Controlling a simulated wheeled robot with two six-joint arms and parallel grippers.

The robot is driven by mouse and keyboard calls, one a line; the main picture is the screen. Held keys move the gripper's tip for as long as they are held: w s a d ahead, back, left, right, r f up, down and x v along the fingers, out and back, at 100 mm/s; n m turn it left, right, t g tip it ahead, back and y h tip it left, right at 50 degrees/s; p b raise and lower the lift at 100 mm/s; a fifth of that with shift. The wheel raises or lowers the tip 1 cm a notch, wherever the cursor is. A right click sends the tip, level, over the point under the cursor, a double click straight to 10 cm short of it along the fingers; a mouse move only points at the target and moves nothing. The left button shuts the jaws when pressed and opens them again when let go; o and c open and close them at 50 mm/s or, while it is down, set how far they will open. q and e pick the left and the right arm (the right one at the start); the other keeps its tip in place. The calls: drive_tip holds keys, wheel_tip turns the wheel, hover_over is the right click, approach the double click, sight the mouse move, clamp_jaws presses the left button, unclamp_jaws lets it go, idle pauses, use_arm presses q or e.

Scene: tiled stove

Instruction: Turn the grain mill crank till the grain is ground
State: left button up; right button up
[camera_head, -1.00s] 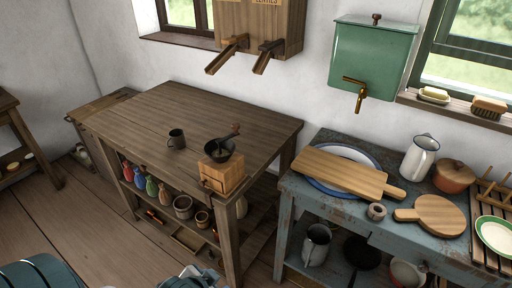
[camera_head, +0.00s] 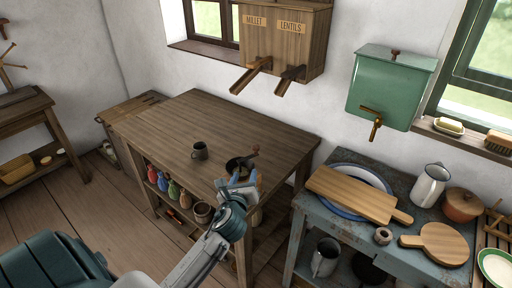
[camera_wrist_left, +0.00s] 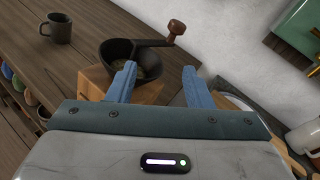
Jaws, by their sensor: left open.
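The grain mill has a wooden box body (camera_wrist_left: 97,82) and a dark bowl-shaped hopper (camera_wrist_left: 146,62); it stands at the front right part of the brown wooden table (camera_head: 185,118). Its dark crank arm (camera_wrist_left: 150,43) ends in a red-brown knob (camera_wrist_left: 176,27), pointing to the upper right in the left wrist view. Some grain-like contents show dimly in the hopper. My left gripper (camera_head: 236,182) is open, with blue fingers (camera_wrist_left: 160,85) just in front of the mill, the knob beyond them. In the head view my gripper hides most of the mill box. My right gripper is not in view.
A dark mug (camera_head: 200,151) stands left of the mill. Wooden dispensers (camera_head: 284,45) with spouts hang on the wall behind. A blue worn bench (camera_head: 325,222) with cutting boards (camera_head: 350,194) and a white jug (camera_head: 429,185) stands to the right.

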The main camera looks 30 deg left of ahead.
sight(255, 149)
use_arm(q)
drive_tip(key=w+a+m, duration=0.1)
drive_tip(key=w, duration=0.3)
drive_tip(key=w+a+r+m+p, duration=0.1)
drive_tip(key=w, duration=0.3)
drive_tip(key=w+a+r+m+t, duration=0.1)
drive_tip(key=w+a+m, duration=0.1)
drive_tip(key=w, duration=0.2)
drive_tip(key=shift+w+p, duration=0.4)
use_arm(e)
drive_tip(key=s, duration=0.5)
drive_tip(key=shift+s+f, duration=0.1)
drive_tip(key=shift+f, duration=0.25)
use_arm(q)
clamp_jaws()
